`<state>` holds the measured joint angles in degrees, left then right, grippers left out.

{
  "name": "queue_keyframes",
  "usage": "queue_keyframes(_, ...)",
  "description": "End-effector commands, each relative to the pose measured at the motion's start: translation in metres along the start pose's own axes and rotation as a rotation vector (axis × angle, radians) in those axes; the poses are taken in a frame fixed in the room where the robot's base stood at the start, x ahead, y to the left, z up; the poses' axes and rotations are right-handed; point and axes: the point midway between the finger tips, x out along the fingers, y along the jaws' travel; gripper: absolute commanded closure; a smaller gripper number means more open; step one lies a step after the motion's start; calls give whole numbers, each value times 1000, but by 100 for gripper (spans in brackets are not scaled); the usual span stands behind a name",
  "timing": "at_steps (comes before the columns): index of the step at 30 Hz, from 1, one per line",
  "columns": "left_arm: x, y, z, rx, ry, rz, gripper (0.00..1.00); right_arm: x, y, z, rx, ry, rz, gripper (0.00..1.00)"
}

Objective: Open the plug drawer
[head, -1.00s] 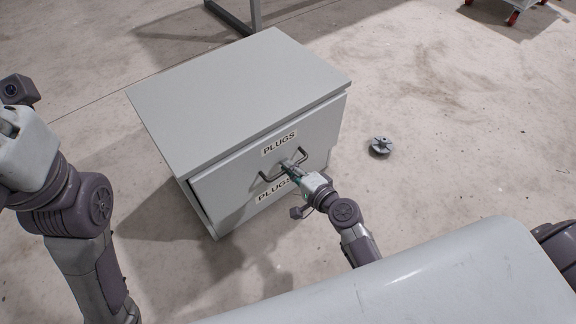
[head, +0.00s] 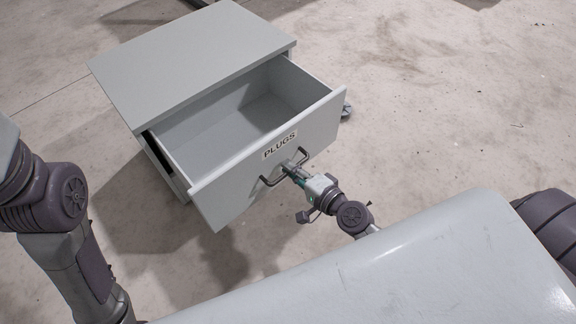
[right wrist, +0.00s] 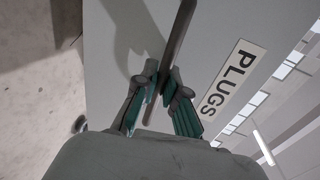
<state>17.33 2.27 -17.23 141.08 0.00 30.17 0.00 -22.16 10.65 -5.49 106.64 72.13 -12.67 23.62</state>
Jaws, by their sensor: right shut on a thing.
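The plug drawer (head: 262,172) is a light grey drawer with a "PLUGS" label, standing well out of its grey cabinet (head: 190,55). Its inside (head: 235,112) shows and looks empty. A dark bar handle (head: 266,181) sits on its front below the label. My right gripper (head: 292,170) is shut on the handle. In the right wrist view the fingers (right wrist: 158,100) close around the handle bar (right wrist: 176,50), beside the label (right wrist: 232,80). The left arm shows at the left edge, but its gripper is out of view.
A grey round part (head: 346,110) on the concrete floor is mostly hidden behind the drawer's right corner. My own pale body fills the bottom of the head view. The floor to the right of the cabinet (head: 440,110) is clear.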

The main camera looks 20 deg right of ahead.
Motion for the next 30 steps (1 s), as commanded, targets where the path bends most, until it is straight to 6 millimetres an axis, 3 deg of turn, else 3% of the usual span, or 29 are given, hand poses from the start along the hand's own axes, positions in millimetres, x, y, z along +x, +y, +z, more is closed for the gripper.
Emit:
queue_keyframes(9,0,0,0,0,-1,-1,60,-1,1,0,0,-1,2,100)
queue_keyframes(10,0,0,0,1,-1,-1,60,-1,1,0,0,-1,2,89)
queue_keyframes(15,0,0,0,1,0,-1,60,0,1,0,0,0,1,64)
queue_keyframes(25,0,-1,-1,1,3,-6,60,-4,0,0,-1,0,0,64)
queue_keyframes(30,0,-1,0,1,1,-4,60,-27,1,1,-3,-3,4,64)
